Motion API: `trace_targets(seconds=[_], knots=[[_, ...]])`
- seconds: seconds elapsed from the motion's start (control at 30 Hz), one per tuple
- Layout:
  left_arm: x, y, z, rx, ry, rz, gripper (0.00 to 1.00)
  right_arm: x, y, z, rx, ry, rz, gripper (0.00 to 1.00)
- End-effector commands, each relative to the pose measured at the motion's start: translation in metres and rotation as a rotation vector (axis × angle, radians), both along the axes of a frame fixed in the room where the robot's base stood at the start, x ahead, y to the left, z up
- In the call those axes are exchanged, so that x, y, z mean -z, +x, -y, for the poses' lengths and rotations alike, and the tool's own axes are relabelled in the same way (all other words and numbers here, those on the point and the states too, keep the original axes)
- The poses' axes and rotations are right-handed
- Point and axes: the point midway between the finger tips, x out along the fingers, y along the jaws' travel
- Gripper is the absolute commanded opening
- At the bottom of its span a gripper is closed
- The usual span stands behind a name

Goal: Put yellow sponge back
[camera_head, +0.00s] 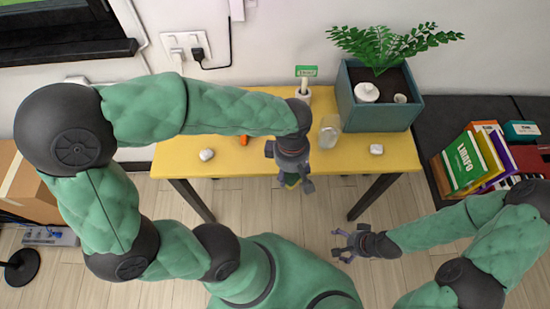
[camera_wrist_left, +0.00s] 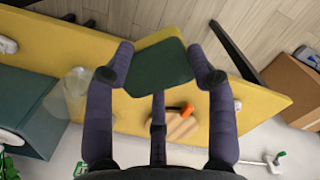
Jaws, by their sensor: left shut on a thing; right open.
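The yellow sponge (camera_head: 291,181) has a dark green scouring face, which fills the middle of the left wrist view (camera_wrist_left: 158,72) with a yellow edge along its top. My left gripper (camera_head: 290,168) is shut on it, with fingers at both sides of the sponge in the wrist view (camera_wrist_left: 160,78). It holds the sponge around the front edge of the yellow table (camera_head: 230,166); the exact height is unclear. My right gripper (camera_head: 343,246) is open and empty, in front of the table over the floor.
A clear glass jar (camera_head: 329,132) and a teal planter (camera_head: 380,113) stand on the table's right half. A wooden block (camera_wrist_left: 184,127) with an orange item (camera_wrist_left: 181,109) lies beyond the sponge.

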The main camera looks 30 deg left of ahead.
Motion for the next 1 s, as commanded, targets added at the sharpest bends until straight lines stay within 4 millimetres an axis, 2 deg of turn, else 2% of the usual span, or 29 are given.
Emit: trace_targets(seconds=[0.43, 0.5, 0.7, 1.0], knots=[[0.043, 0.056, -0.069, -0.007, 0.0, -0.002, 0.44, 0.027, 0.0, 0.0, 0.0, 0.0, 0.0, 0.91], [0.056, 0.061, -0.076, -0.004, 0.0, -0.004, 0.44, 0.033, 0.0, 0.0, 0.0, 0.0, 0.0, 0.91], [0.083, 0.076, -0.093, -0.003, 0.001, -0.003, 0.44, 0.043, 0.0, 0.0, 0.0, 0.0, 0.0, 0.91], [0.097, 0.085, -0.103, -0.002, 0.0, -0.001, 0.44, 0.048, 0.0, 0.0, 0.0, 0.0, 0.0, 0.91]])
